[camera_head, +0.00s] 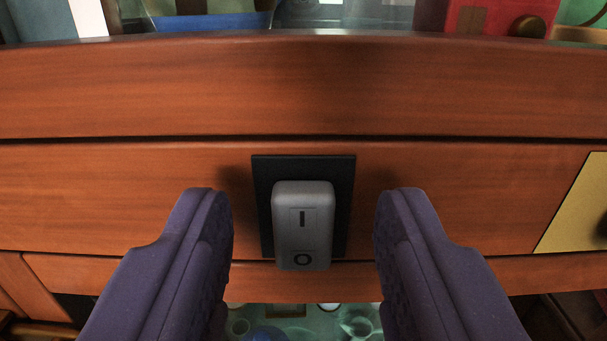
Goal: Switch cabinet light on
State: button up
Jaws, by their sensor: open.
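The light switch (303,226) is a grey rocker with an "I" mark at its top and an "O" mark at its bottom. It sits on a black plate (262,192) on the wooden front of the cabinet (150,190). Its lower end appears to stand out from the plate. My gripper (304,205) is open, with one purple finger to the left of the switch and one to the right. Neither finger appears to touch the switch, and nothing is between them but the switch.
A yellow plate (578,208) with a dark part is at the right edge. Above is a shelf with a blue item (212,22) and a red box (497,18). Below the panel, several dishes show on a greenish surface. The wooden front around the switch is bare.

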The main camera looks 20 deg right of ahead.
jog(key=shift+w, duration=0.25)
grip_shut()
jog(key=shift+r+g+p, duration=0.5)
jog(key=shift+r+p, duration=0.05)
jog(key=shift+p, duration=0.5)
jog(key=shift+r+g+y+p, duration=0.1)
jog(key=shift+g+y+p, duration=0.25)
jog(key=shift+p, duration=0.2)
jog(key=shift+w+d+f+g+p, duration=0.1)
jog(key=shift+w+f+g+p, duration=0.15)
jog(key=shift+g, duration=0.2)
jog(key=shift+s, duration=0.15)
grip_release()
